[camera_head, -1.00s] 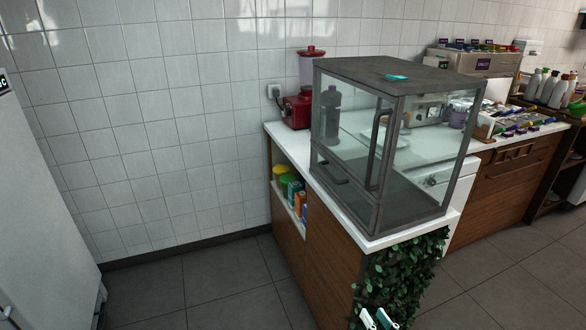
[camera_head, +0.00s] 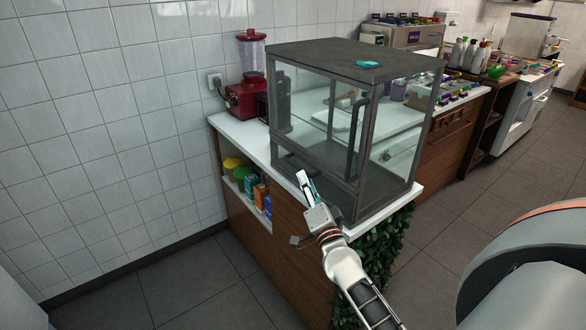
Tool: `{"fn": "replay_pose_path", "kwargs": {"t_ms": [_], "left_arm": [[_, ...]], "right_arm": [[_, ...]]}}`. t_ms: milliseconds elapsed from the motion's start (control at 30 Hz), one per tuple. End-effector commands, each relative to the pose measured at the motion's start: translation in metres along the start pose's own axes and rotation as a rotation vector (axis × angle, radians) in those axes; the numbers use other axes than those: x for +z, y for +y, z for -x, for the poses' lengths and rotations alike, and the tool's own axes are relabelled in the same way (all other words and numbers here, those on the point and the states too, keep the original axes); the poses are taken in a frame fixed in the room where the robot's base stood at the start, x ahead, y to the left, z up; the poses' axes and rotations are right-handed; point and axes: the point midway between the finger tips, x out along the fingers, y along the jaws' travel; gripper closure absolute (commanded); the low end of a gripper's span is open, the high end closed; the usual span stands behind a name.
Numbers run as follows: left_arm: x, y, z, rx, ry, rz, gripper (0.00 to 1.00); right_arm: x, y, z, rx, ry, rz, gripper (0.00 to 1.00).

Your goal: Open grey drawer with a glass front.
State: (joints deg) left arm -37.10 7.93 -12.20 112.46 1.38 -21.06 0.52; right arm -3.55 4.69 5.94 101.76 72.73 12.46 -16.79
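A grey-framed display case (camera_head: 345,68) with glass sides stands on the white counter. Its grey drawer with a glass front (camera_head: 336,196) is the low section below the tall glass door, and it looks shut. The drawer's handle is largely hidden by my gripper. My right gripper (camera_head: 305,182) is in front of the drawer, its fingers pointing up and left toward the drawer front. I see it nearly edge-on, so its opening and any contact with the handle are unclear. My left gripper is not in view.
The tall door has a vertical dark handle (camera_head: 356,138) above the drawer. A red blender (camera_head: 247,92) stands behind the case. An open shelf with colourful packages (camera_head: 252,192) lies below the counter. Leafy plants (camera_head: 390,245) hang at the counter end. Floor at left is clear.

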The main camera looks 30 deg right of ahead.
Motion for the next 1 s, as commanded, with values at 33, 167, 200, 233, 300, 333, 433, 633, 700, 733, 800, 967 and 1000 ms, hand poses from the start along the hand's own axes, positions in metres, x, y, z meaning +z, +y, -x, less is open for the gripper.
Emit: {"fn": "replay_pose_path", "kwargs": {"t_ms": [33, 167, 200, 233, 300, 333, 433, 633, 700, 733, 800, 967, 1000], "left_arm": [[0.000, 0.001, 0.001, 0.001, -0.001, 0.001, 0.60], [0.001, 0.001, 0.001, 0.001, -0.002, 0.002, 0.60], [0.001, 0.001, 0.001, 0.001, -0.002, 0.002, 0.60], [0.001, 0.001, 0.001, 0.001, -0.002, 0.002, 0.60], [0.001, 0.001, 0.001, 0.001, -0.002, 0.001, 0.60], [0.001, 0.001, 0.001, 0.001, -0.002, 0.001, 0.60], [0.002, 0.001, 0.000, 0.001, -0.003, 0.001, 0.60], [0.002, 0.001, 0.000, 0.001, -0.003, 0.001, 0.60], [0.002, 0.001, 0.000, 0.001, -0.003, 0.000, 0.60], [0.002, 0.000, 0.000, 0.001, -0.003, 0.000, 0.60], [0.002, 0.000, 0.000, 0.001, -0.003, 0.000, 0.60], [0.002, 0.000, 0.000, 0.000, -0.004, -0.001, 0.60], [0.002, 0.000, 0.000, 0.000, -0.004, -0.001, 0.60]], "right_arm": [[-0.001, -0.002, -0.010, -0.002, 0.001, -0.001, 0.74], [-0.001, -0.001, -0.030, -0.002, 0.002, 0.000, 0.74], [-0.001, -0.001, -0.036, -0.001, 0.001, 0.001, 0.74], [-0.001, -0.001, -0.040, -0.002, 0.001, 0.001, 0.74], [0.000, 0.000, -0.047, -0.001, 0.000, 0.002, 0.74], [0.000, 0.000, -0.050, -0.001, 0.000, 0.002, 0.74], [0.000, 0.000, -0.056, 0.000, -0.001, 0.001, 0.74], [0.000, 0.000, -0.058, 0.000, -0.001, 0.001, 0.74], [0.000, 0.000, -0.058, 0.000, -0.001, 0.002, 0.74], [0.000, 0.000, -0.058, 0.000, -0.001, 0.002, 0.74], [0.000, 0.000, -0.058, 0.000, -0.001, 0.002, 0.89], [0.000, 0.000, -0.058, 0.000, -0.001, 0.002, 1.00], [0.000, 0.000, -0.058, 0.000, -0.001, 0.002, 1.00]]}}
